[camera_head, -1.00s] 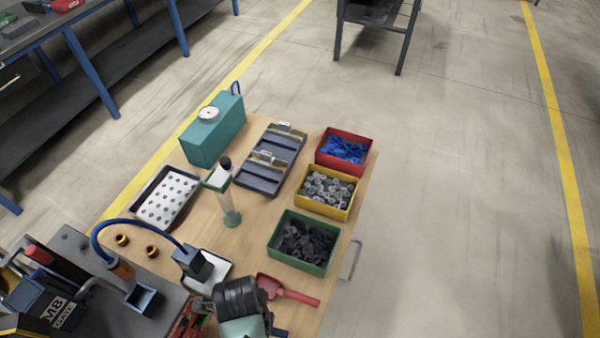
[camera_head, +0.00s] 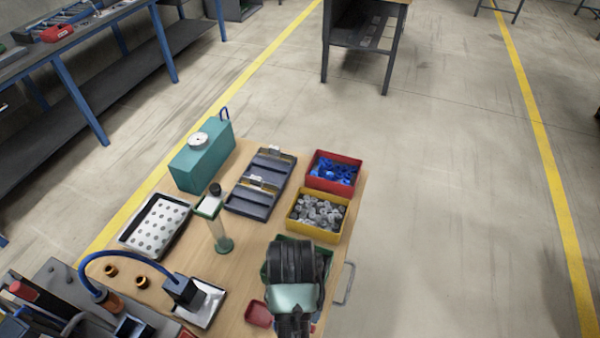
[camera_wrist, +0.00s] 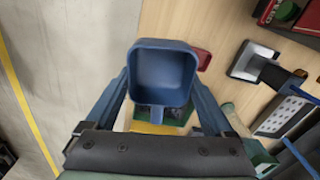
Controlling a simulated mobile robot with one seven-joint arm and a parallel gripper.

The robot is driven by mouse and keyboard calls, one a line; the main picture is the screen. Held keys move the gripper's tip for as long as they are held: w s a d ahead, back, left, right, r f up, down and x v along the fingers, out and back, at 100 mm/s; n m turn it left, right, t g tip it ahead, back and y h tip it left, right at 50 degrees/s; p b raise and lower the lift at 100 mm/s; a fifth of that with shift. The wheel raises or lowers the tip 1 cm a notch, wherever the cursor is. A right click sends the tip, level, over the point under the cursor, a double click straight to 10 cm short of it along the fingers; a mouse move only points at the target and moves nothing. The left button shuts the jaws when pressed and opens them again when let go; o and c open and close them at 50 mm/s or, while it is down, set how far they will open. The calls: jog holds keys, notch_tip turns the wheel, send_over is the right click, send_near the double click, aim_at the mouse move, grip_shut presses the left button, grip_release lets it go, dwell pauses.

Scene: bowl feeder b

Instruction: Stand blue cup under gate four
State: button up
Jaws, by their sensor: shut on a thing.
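The blue cup (camera_wrist: 163,72), a square open container with a short tab, sits between the fingers of my gripper (camera_wrist: 162,98) in the wrist view. The fingers are shut on it, and its inside looks empty. In the head view my gripper (camera_head: 295,285) is over the green bin (camera_head: 268,270) and hides most of it. The cup is hidden there behind my wrist. I cannot make out which part is gate four. A dark blue square container (camera_head: 130,326) stands below an orange-collared fitting at the lower left.
A yellow bin (camera_head: 317,236) of grey parts and a red bin (camera_head: 308,183) of blue parts stand behind. A clear column (camera_head: 221,235), a grey divided tray (camera_head: 248,204) and a teal box (camera_head: 200,165) stand to the left. A red scoop (camera_head: 258,314) lies beside my arm.

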jog(key=shift+w+d+r+n, duration=0.25)
jog(key=shift+d+r+n, duration=0.3)
jog(key=shift+n, duration=0.55)
jog(key=shift+f, duration=0.1)
